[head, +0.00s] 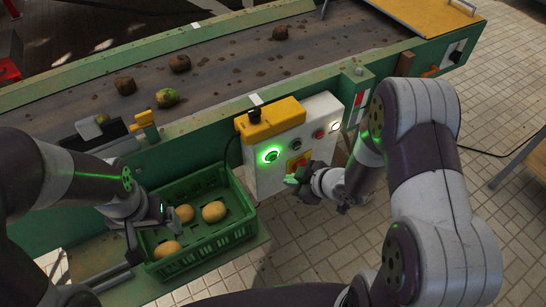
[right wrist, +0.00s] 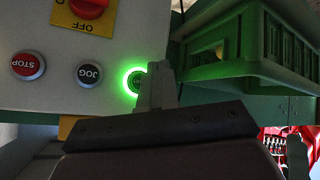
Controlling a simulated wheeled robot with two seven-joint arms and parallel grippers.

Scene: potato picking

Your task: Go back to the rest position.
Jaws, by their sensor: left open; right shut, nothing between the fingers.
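My right gripper (head: 294,179) is shut and empty in front of the white control box (head: 262,180). In the right wrist view its closed fingers (right wrist: 158,86) overlap the right edge of the green-lit button (right wrist: 134,80); whether they touch it I cannot tell. The lit button also shows in the head view (head: 270,155), just up and left of the gripper. My left gripper (head: 160,212) is open and empty, over the left part of the green crate (head: 205,246), close to the potatoes in it.
The crate holds potatoes (head: 214,212). Several lumps, one greenish (head: 167,97), lie on the conveyor belt (head: 225,75). The box carries a red stop button (right wrist: 28,66), a black jog button (right wrist: 89,75) and a red rotary switch (right wrist: 88,8). Tiled floor (head: 310,245) is open below.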

